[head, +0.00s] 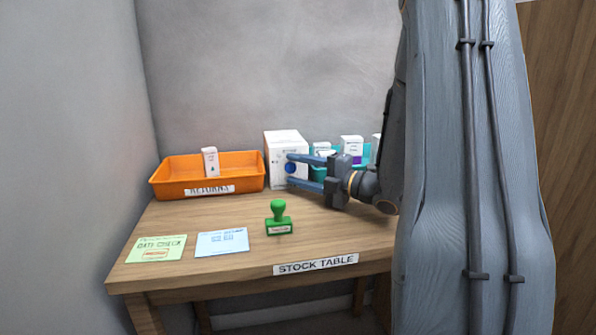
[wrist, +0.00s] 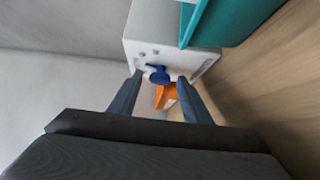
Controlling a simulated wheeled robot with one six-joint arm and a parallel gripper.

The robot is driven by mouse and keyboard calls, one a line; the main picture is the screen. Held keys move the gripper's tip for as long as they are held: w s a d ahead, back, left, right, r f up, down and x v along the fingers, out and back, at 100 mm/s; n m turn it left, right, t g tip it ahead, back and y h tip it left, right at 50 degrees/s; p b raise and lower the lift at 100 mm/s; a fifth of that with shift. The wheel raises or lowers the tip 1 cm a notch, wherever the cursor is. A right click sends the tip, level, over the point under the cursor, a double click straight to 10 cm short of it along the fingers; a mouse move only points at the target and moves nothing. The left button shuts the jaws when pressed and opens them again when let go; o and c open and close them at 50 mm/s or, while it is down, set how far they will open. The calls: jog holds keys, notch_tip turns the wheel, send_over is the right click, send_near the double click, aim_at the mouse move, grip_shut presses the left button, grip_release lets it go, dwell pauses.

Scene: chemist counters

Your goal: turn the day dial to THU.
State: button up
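A white box-shaped device (head: 283,146) stands on the table against the back wall, and it also shows in the wrist view (wrist: 150,27). A blue knob, the day dial (head: 291,168), sticks out from its side. In the wrist view the dial (wrist: 158,75) lies just ahead of and between my fingertips. My gripper (head: 296,170) is open, with its two blue fingers spread at the dial's height, one above and one below in the head view. I cannot tell whether they touch it. The day lettering is too small to read.
An orange RETURNS tray (head: 168,190) with a small white carton (head: 210,161) is left of the device. A teal bin (head: 361,154) with cartons is right, partly behind my arm. A green stamp (head: 278,220), a green card (head: 157,248) and a blue card (head: 222,243) lie in front.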

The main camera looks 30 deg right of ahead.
jog(key=v, duration=0.8)
jog(key=shift+r, duration=0.2)
dwell(0.4)
